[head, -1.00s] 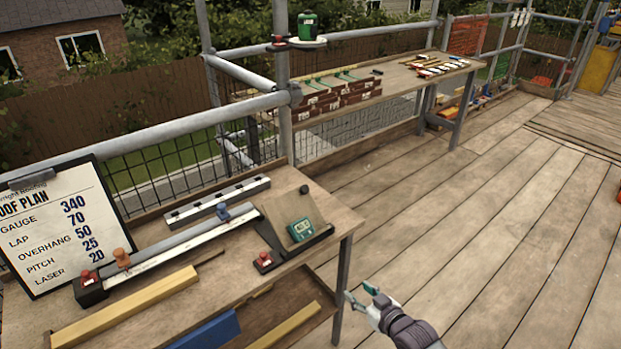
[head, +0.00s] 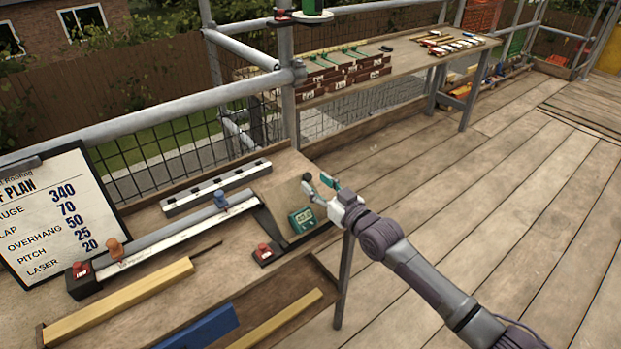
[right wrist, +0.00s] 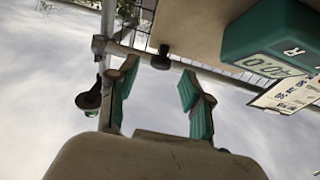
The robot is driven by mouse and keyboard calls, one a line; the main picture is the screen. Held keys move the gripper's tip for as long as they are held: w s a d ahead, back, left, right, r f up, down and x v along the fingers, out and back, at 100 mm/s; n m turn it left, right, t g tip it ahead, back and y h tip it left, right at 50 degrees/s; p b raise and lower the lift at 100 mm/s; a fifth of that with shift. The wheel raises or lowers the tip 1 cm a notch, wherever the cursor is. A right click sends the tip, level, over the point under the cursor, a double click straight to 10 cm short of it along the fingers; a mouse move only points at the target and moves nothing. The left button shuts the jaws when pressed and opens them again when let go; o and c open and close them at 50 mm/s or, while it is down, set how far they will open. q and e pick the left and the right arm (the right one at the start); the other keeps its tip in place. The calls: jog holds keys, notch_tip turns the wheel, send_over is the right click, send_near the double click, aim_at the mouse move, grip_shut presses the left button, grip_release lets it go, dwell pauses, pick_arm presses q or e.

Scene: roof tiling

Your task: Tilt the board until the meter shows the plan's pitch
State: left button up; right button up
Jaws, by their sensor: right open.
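The wooden board (head: 283,172) stands tilted on its dark frame at the right end of the near bench. It carries a teal meter (head: 302,220) low on its face and a small dark knob (head: 307,177) at its upper right edge. The meter appears to read about 40.0, in small digits. The plan (head: 62,222) lists pitch 25. My right gripper (head: 324,183) is open and empty, just right of the knob. In the right wrist view the knob (right wrist: 160,58) shows beyond and between the open fingers (right wrist: 156,100), apart from them. My left gripper is out of view.
A red button (head: 265,250) sits on a block at the board's foot. A long rule with a blue slider (head: 221,200) lies left of the board. A scaffold post (head: 288,100) rises behind. The decking (head: 460,220) to the right is clear.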

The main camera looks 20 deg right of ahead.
aim_at(309, 177)
jog(key=shift+x, duration=1.6)
grip_shut()
